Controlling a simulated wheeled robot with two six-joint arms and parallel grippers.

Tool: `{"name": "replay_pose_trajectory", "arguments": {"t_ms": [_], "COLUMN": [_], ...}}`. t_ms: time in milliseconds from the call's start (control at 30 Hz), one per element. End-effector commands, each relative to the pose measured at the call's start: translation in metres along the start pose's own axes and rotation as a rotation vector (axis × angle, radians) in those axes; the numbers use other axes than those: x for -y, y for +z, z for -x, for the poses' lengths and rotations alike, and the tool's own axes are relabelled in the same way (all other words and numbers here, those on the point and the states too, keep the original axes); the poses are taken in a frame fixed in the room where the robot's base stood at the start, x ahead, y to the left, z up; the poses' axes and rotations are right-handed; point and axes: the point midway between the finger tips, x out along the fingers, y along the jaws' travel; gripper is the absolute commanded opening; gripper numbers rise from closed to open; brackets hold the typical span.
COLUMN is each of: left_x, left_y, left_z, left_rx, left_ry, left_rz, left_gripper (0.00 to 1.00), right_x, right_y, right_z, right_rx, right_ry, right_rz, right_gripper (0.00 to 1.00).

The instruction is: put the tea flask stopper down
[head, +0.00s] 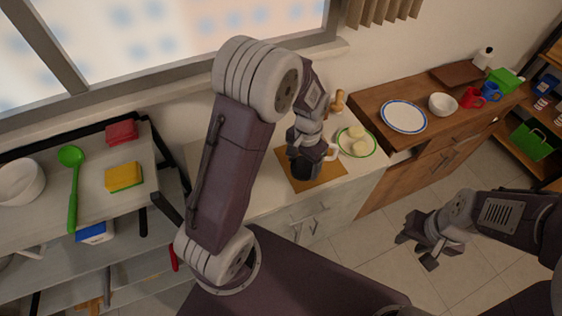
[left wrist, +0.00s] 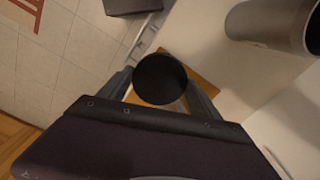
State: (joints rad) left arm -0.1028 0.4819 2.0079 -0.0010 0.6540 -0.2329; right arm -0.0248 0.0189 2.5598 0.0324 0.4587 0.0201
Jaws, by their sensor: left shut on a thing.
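My left gripper (head: 303,168) is over the wooden mat (head: 313,181) on the white counter. In the left wrist view its fingers (left wrist: 160,84) are shut on a round black thing, the tea flask stopper (left wrist: 160,78), seen end-on. The mat shows below it there; I cannot tell whether the stopper touches it. In the head view the hand hides most of the stopper. A grey cylinder with a metal rim (left wrist: 275,22) shows in the wrist view; I cannot tell whether it is the flask. My right gripper (head: 426,250) is open and empty above the floor.
A green-rimmed plate (head: 372,150) with pale round food stands right of the mat. A wooden cabinet (head: 385,95) to its right bears a blue-rimmed plate (head: 404,117), a bowl (head: 443,104) and mugs. A shelf at left holds a green ladle (head: 73,190) and sponges.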

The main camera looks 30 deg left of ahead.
Motion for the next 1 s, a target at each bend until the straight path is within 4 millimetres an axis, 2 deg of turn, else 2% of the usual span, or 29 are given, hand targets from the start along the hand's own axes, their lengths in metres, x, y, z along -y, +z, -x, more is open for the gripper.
{"name": "replay_pose_trajectory", "arguments": {"t_ms": [200,300,400,567,800,1000], "left_x": [0.056,0.075,0.086,0.089,0.088,0.089], "left_y": [0.029,0.037,0.042,0.043,0.043,0.043], "left_z": [-0.035,-0.048,-0.056,-0.060,-0.096,-0.099], "left_rx": [0.006,0.005,0.003,0.000,0.003,0.000], "left_ry": [0.003,0.002,0.001,0.000,0.002,0.000], "left_rz": [0.010,0.008,0.004,0.002,0.002,0.002], "left_gripper": [0.37,0.37,0.37,0.37,0.37,0.37], "right_x": [0.000,0.000,0.000,0.000,0.000,0.000], "right_y": [-0.001,-0.001,-0.001,-0.001,-0.002,-0.002], "right_z": [0.010,0.013,0.014,0.014,0.019,0.019], "right_rx": [0.000,0.000,0.000,0.000,0.000,0.000], "right_ry": [0.000,0.000,0.000,0.000,0.000,0.000], "right_rz": [0.000,0.000,0.000,0.000,0.000,0.000], "right_gripper": [0.36,0.36,0.36,0.36,0.36,0.36]}}
